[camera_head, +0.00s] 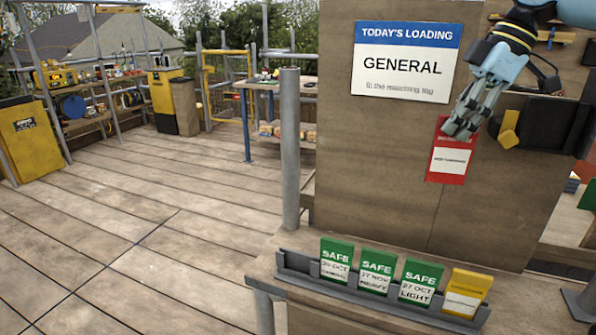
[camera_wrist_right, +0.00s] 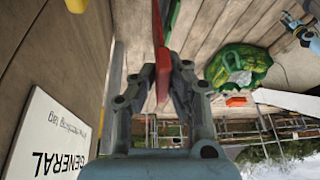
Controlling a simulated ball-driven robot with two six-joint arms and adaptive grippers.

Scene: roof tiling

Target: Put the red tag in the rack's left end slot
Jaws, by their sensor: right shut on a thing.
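My right gripper (camera_head: 461,130) comes in from the upper right in the head view and is shut on the upper edge of the red tag (camera_head: 450,165). The tag hangs below the fingers, in front of the wooden board, above the rack's right part. In the right wrist view the red tag (camera_wrist_right: 163,72) shows nearly edge-on between the fingers. The grey rack (camera_head: 297,263) sits on a wooden ledge below. It holds three green SAFE tags (camera_head: 377,270) and, towards the right, a yellow tag (camera_head: 465,293). Its left end slot looks empty.
A "TODAY'S LOADING GENERAL" sign (camera_head: 406,62) is on the wooden board (camera_head: 380,150), left of my right gripper. A grey upright pole (camera_head: 290,150) stands near the rack's left end. The plank deck at left is clear. A green heap (camera_wrist_right: 238,65) shows in the wrist view.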

